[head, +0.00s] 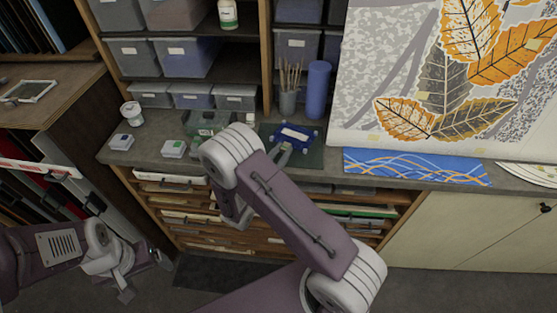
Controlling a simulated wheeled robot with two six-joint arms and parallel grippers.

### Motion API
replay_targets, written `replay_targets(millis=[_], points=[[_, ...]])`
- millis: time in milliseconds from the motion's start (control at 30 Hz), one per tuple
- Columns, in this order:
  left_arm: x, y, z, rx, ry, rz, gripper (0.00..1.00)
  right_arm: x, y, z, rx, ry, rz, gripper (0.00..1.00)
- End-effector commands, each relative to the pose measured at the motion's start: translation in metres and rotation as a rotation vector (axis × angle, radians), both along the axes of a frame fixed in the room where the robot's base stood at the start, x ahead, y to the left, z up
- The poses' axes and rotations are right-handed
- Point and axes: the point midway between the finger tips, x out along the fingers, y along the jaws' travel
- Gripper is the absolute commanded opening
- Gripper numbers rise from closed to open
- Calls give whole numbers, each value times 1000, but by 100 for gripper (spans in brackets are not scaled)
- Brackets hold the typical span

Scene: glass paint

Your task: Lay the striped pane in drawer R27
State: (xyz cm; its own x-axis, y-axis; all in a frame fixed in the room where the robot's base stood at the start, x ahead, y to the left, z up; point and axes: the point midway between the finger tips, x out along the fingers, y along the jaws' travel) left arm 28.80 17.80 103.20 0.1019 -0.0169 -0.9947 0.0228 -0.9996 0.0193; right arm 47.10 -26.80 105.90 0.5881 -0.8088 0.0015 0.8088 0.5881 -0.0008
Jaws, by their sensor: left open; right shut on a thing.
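My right arm crosses the middle of the view, and its forearm hides most of its wrist. Grey finger-like parts, apparently my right gripper (284,152), show beyond the forearm. They meet a blue framed piece with a white middle (295,135), over a dark green mat. The gripper is shut, but I cannot tell whether this piece is the striped pane. My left gripper (143,277) is open and empty at the lower left. Shallow drawers (185,216) lie under the counter, partly behind my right arm. Their labels are unreadable, so I cannot pick out R27.
A blue wavy-patterned sheet (415,167) lies right. Grey bins (236,97) fill shelves behind. A pale cupboard (455,235) stands right.

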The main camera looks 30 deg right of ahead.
Motion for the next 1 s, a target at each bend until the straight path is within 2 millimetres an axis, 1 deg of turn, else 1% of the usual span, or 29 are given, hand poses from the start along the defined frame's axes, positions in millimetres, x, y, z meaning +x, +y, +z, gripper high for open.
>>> replay_targets(millis=[33,100,233,267,400,500,733,867,900,933,967,1000], points=[[0,0,1,0,0,0,81,6,3,-4,0,0,0,0],[0,0,2,0,0,0,81,10,6,-7,0,0,0,0],[0,0,2,0,0,0,81,12,7,-10,-1,1,0,0],[0,0,2,0,0,0,81,12,7,-14,-2,2,0,0],[0,0,6,0,0,0,81,11,6,-39,-2,3,0,0],[0,0,6,0,0,0,81,11,6,-48,-2,1,0,0],[0,0,5,0,0,0,81,11,6,-49,-1,-1,0,0],[0,0,0,0,0,0,81,11,6,-54,-1,-1,0,0],[0,0,2,0,0,0,81,11,6,-52,0,0,-1,34],[0,0,2,0,0,0,81,11,6,-52,0,0,-1,42],[0,0,2,0,0,0,81,11,6,-52,0,0,-1,45],[0,0,2,0,0,0,81,11,6,-52,0,0,-1,45]])
